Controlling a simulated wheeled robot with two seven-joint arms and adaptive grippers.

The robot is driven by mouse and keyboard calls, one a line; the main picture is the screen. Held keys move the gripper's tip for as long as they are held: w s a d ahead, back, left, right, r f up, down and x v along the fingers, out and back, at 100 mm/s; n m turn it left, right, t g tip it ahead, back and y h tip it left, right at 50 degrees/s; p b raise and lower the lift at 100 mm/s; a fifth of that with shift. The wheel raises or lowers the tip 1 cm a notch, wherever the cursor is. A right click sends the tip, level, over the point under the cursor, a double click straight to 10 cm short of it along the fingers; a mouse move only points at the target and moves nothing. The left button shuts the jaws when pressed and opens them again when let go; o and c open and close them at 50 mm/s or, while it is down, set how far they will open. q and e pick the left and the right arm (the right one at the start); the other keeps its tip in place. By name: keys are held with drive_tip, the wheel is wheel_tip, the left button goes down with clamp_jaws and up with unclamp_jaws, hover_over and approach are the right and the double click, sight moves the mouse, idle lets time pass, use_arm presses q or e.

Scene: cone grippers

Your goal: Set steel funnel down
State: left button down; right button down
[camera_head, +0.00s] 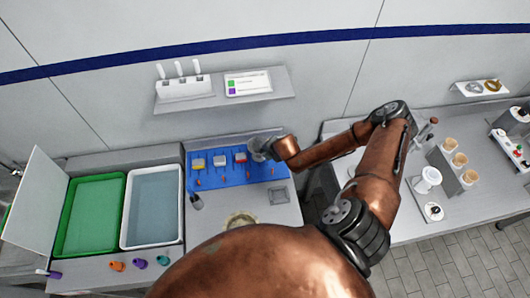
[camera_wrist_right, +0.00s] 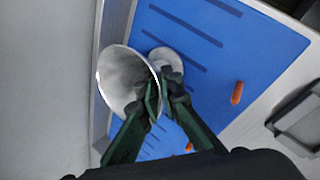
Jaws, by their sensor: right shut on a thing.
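The steel funnel (camera_wrist_right: 122,80) is a shiny grey cone in the right wrist view, its wide mouth facing toward the camera and to the left. My right gripper (camera_wrist_right: 160,92) is shut on the funnel at its right side. In the head view the funnel (camera_head: 257,146) shows small at the back right of the blue mat (camera_head: 232,176), with my right arm reaching to it from the right. A round pale disc lies behind the fingers in the wrist view. Whether the funnel touches the mat cannot be told. My left gripper is not in view.
A green bin (camera_head: 68,243) and white bin (camera_head: 181,240) stand left. A wall shelf (camera_head: 223,100) hangs above.

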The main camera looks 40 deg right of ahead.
drive_tip(key=c, duration=2.1)
unclamp_jaws()
drive_tip(key=shift+f, duration=0.1)
drive_tip(key=v, duration=1.2)
